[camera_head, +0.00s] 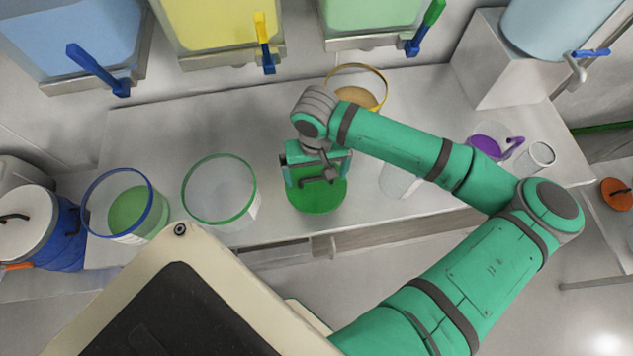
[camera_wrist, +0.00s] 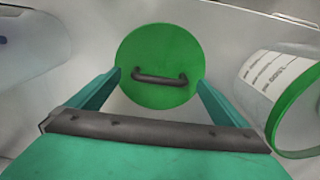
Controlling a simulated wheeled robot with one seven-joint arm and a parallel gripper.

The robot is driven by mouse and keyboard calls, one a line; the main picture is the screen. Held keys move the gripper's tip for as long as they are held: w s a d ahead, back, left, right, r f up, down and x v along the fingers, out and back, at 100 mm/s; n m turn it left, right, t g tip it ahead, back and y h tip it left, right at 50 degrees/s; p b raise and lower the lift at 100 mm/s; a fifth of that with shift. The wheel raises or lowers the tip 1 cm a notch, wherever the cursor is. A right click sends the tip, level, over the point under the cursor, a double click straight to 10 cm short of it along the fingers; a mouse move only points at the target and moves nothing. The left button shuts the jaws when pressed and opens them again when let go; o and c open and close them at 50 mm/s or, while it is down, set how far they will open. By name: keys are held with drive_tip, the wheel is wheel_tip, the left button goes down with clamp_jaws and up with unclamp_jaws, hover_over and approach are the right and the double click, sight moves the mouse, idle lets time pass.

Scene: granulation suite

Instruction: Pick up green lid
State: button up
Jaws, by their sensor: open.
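The green lid (camera_head: 318,197) is a round flat disc lying near the front edge of the table. In the wrist view the lid (camera_wrist: 160,50) shows whole, with a dark bar handle (camera_wrist: 160,78) across its lower half. My gripper (camera_head: 318,170) is over the lid, seen from the head camera. In the wrist view its two teal fingers (camera_wrist: 160,84) stand apart, one to each side of the handle, with nothing gripped. I cannot tell how far the fingertips are above the lid. Part of the lid is hidden by my gripper in the head view.
A clear container with a green rim (camera_head: 220,190) stands left of the lid, and a blue-rimmed one (camera_head: 125,205) farther left. A yellow-rimmed container (camera_head: 357,88) is behind my arm. A clear vessel (camera_head: 398,181) stands close to the right. Hoppers with levers overhang the back.

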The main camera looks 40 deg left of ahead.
drive_tip(key=shift+f, duration=1.2)
drive_tip(key=c, duration=1.2)
drive_tip(key=shift+r, duration=0.15)
